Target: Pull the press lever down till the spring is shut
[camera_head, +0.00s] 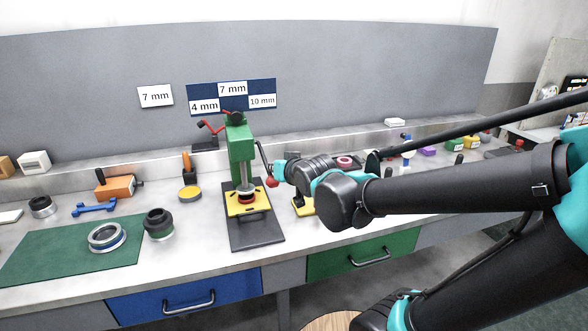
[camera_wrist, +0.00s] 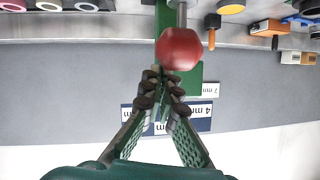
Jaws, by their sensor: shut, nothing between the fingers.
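The green press (camera_head: 241,143) stands on a dark base plate (camera_head: 256,236) on the bench. Its lever hangs down on the right side and ends in a red knob (camera_head: 272,181). The knob is large in the wrist view (camera_wrist: 180,48), just beyond my fingertips. Under the press head, a silver ram part (camera_head: 246,186) stands above a yellow plate (camera_head: 247,207); I cannot make out the spring clearly. My gripper (camera_wrist: 163,80) is shut and empty, its fingertips together. In the head view it is close at the right of the knob; whether they touch I cannot tell.
A green mat (camera_head: 60,255) with a ring (camera_head: 107,237) lies left of the press. A dark cylinder (camera_head: 159,223) stands between them. An orange block (camera_head: 116,187) sits behind the mat. Size signs (camera_head: 231,97) hang behind the press. A yellow piece (camera_head: 303,207) is close to its right.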

